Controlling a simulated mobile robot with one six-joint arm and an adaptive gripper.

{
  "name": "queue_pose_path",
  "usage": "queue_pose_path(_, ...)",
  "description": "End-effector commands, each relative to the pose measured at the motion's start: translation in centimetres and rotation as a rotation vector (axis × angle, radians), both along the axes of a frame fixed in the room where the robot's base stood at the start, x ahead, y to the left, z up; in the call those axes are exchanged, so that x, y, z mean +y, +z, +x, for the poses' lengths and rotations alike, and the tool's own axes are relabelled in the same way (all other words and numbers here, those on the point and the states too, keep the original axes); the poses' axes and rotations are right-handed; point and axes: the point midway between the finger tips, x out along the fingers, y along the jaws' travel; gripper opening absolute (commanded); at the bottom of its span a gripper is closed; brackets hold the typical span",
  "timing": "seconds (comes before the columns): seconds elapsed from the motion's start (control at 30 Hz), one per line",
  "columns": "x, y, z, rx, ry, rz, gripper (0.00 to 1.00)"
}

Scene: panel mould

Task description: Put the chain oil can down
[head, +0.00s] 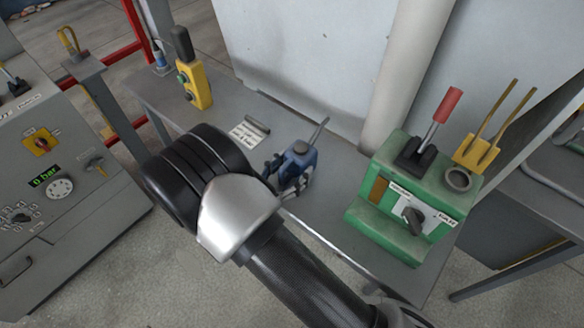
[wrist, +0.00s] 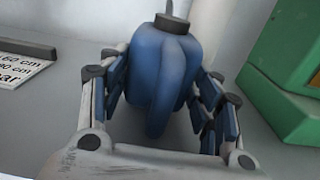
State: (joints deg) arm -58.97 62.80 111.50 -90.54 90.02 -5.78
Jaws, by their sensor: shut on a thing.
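The chain oil can (head: 299,158) is blue with a dark cap and a thin grey spout pointing up and to the right. In the head view it is over the grey bench between the paper note and the green control box. My gripper (head: 285,180) is around the can's body, partly hidden behind my wrist. In the wrist view the can (wrist: 165,75) stands upright between the two fingers of my gripper (wrist: 165,105), which are shut on it. Whether its base touches the bench top is hidden.
The grey bench (head: 335,205) has bare surface around the can. A green control box (head: 400,215) with a red-handled lever stands close to the right. A paper note (head: 249,131) lies to the left, with a yellow pendant (head: 195,85) beyond. A wall and pipe (head: 405,75) rise behind.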

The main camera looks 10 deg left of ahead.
Motion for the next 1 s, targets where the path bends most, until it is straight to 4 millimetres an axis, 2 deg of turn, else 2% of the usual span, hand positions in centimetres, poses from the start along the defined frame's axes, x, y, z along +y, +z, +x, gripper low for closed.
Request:
queue_pose_path(0.03,0.0,-0.2,0.0,-0.002,0.000,0.000,0.20)
queue_pose_path(0.07,0.0,-0.2,0.0,0.000,0.000,0.000,0.60)
queue_pose_path(0.33,0.0,-0.1,0.0,0.000,0.000,0.000,0.78)
queue_pose_path(0.77,0.2,0.3,-0.2,0.000,0.002,0.000,0.78)
queue_pose_path(1.0,2.6,0.4,-4.1,0.000,0.007,0.000,0.78)
